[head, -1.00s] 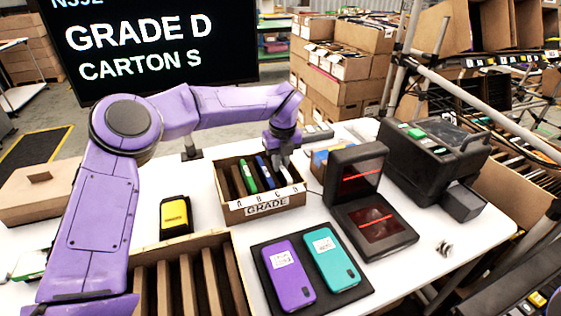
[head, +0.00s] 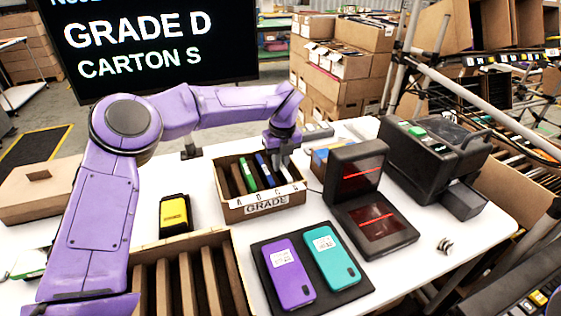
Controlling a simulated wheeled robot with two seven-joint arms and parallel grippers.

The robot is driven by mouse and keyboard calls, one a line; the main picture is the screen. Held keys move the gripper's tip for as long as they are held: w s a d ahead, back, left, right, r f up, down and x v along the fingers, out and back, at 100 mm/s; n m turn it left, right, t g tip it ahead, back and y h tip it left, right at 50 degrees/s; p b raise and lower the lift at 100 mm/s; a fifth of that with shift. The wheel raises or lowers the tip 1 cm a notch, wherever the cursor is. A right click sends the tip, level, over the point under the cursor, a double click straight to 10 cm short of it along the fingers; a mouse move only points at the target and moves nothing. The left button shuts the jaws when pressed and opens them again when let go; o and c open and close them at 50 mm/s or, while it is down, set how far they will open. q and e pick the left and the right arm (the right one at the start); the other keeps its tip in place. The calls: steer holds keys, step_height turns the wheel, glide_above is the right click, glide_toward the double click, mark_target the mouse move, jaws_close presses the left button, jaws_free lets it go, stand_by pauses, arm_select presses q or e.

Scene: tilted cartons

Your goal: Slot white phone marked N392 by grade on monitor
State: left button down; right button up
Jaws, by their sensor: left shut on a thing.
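The monitor (head: 140,50) reads GRADE D and CARTON S; its top line is cut off by the picture edge. The grade carton (head: 262,203) is an open cardboard box with slots lettered along its front edge and a GRADE label. Coloured dividers or phones, green and blue among them, stand in it. My left gripper (head: 282,160) reaches down over the carton's right end, at the D side. It is shut on the white phone (head: 283,172), of which only a little shows between the fingers; its marking cannot be read. My right gripper is out of view.
A dark mat (head: 262,262) holds a purple phone (head: 289,272) and a teal phone (head: 332,258). A black scanner (head: 372,222) with red lines stands right of the carton, a black machine (head: 430,150) behind it. A slotted box (head: 205,240) and yellow device (head: 174,213) are at left.

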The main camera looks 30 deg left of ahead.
arm_select(q)
steer(key=c, duration=1)
jaws_free()
steer(key=shift+c, duration=0.2)
step_height(320, 180, up, 11)
steer(key=d, duration=0.1)
steer(key=shift+s+f+b, duration=0.2)
steer(key=shift+s+b, duration=0.15)
steer(key=shift+s, duration=0.1)
step_height(320, 180, up, 7)
steer(key=p, duration=0.6)
